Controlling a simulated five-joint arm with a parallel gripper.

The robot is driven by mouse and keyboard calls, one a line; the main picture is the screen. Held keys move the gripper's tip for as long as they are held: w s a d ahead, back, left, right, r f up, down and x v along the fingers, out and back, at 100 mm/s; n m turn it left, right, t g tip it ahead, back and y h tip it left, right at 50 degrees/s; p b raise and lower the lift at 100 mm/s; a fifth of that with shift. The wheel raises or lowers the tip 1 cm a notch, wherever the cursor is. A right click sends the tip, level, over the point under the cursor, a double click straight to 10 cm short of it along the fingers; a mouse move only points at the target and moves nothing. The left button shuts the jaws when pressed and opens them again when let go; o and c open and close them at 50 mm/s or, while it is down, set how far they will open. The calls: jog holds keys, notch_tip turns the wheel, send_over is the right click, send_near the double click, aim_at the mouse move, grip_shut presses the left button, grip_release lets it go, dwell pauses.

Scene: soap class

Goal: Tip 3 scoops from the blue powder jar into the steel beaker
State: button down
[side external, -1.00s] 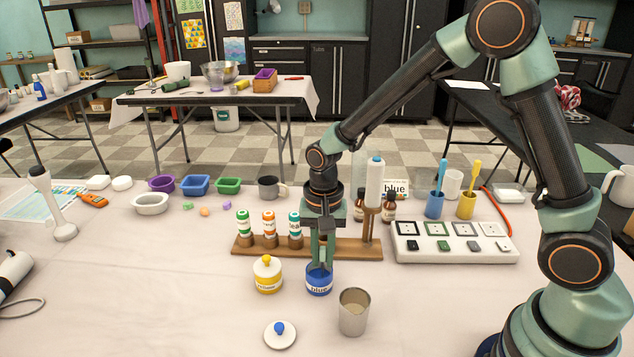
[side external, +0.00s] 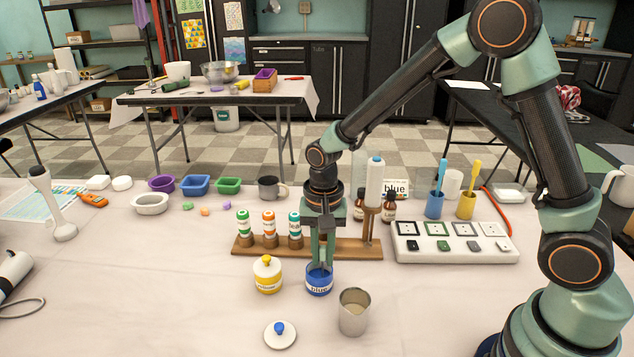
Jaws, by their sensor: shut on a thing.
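The blue powder jar (side external: 319,285) stands open on the table, its label reading "blue". Its white lid with a blue knob (side external: 280,335) lies on the table in front of it. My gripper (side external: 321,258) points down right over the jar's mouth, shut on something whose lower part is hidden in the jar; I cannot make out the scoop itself. The steel beaker (side external: 354,312) stands upright to the front right of the jar, with pale material visible inside. The yellow jar (side external: 267,274), with its lid on, stands left of the blue jar.
Behind the jars is a wooden rack (side external: 252,248) with several small bottles. Cups hold a blue (side external: 434,205) and a yellow tool (side external: 467,206).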

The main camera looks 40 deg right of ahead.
jog(key=shift+r, duration=4.45)
jog(key=r, duration=0.2)
send_over(362, 296)
jog(key=a, duration=0.2)
jog(key=s, duration=0.1)
jog(key=shift+f, duration=5.25)
jog(key=shift+s+f, duration=0.1)
jog(key=shift+f, duration=0.45)
jog(key=shift+s+d, duration=0.1)
